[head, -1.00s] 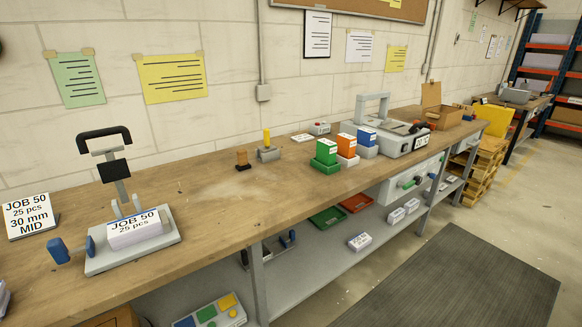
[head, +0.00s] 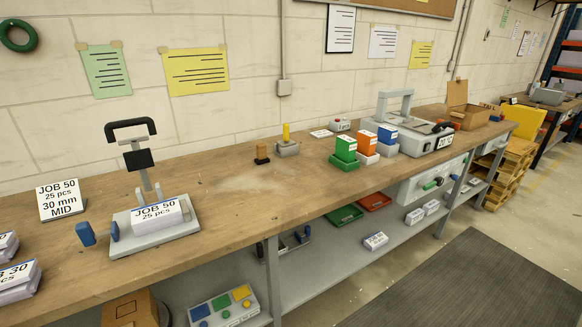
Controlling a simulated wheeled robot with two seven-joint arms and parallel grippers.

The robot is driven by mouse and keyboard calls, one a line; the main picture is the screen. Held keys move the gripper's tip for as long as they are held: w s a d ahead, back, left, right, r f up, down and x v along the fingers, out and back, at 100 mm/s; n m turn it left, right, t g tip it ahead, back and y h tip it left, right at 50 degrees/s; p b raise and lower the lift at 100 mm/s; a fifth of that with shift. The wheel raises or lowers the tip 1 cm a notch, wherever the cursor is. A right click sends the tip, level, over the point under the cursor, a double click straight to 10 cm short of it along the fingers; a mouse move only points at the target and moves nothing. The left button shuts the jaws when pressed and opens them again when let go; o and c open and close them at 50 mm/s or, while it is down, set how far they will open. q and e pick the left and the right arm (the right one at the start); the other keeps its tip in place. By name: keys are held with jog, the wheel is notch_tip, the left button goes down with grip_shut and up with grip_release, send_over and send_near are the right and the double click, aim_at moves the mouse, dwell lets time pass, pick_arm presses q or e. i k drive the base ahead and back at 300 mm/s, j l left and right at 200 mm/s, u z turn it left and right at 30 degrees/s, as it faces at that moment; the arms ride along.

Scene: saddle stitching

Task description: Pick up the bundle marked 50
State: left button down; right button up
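A white bundle marked JOB 50, 25 pcs (head: 157,218) sits on the grey base of a lever device (head: 185,232) at the left of the workbench. The device has a black handle above and a blue knob at its left side. Neither of my grippers shows in the head view.
A sign reading JOB 50, 25 pcs, 30 mm, MID (head: 61,200) stands behind it on the bench (head: 235,205). Other bundles (head: 16,283) are cut off at the left edge. Green, orange and blue boxes (head: 367,143) stand further right. Mid-bench is mostly clear.

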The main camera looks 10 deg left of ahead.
aim_at(150, 219)
jog(key=k+u, duration=0.1)
jog(key=u, duration=1.15)
